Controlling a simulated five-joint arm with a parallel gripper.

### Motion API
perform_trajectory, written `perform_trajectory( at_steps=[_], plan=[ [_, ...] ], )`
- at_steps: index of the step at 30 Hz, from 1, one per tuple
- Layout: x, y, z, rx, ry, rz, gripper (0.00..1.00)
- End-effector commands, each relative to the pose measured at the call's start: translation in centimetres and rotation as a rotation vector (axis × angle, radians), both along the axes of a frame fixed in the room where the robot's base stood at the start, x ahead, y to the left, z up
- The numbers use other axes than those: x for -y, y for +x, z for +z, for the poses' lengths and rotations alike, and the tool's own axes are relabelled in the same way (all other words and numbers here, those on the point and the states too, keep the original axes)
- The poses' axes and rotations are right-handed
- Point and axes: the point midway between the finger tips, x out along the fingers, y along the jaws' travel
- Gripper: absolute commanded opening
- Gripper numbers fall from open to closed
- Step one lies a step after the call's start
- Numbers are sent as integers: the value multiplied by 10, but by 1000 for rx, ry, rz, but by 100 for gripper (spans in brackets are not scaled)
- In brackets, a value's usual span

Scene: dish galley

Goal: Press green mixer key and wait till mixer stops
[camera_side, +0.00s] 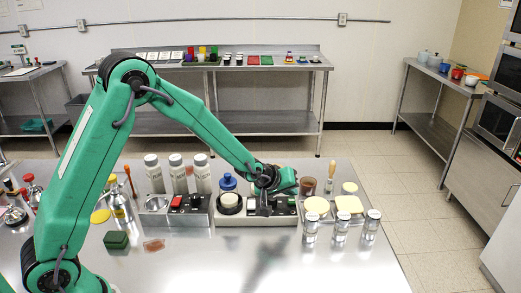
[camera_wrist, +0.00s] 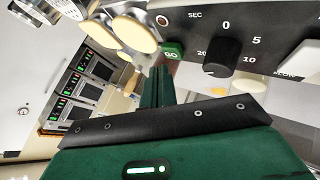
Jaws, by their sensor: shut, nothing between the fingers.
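The green key (camera_wrist: 173,50), marked GO, sits on a dark panel in the wrist view. A black dial (camera_wrist: 222,57) with seconds numbers is to its right. My gripper (camera_wrist: 158,72) is shut and empty, with its fingertips just below and left of the key; I cannot tell whether they touch it. In the side view my gripper (camera_side: 264,209) points down over the light-coloured mixer base (camera_side: 240,220). A round black-rimmed part with a cream top (camera_side: 230,202) is left of it. My gripper hides the green key there. I cannot tell whether the mixer is running.
A grey box (camera_side: 186,218) with red and black controls stands left of the mixer. Several white-capped bottles (camera_side: 176,172) stand behind it. Clear jars (camera_side: 341,228) and yellow-topped containers (camera_side: 349,204) stand at the right. The front of the steel table (camera_side: 200,270) is mostly clear.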

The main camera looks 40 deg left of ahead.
Motion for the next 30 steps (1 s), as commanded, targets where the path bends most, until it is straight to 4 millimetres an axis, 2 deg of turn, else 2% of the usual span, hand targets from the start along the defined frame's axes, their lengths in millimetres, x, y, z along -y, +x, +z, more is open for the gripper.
perform_trajectory(
  at_steps=[16, 30],
  plan=[
    [0, 0, 0, 0, 0, 0, 0],
    [-1, 0, -9, 0, 1, 1, 0]
  ],
)
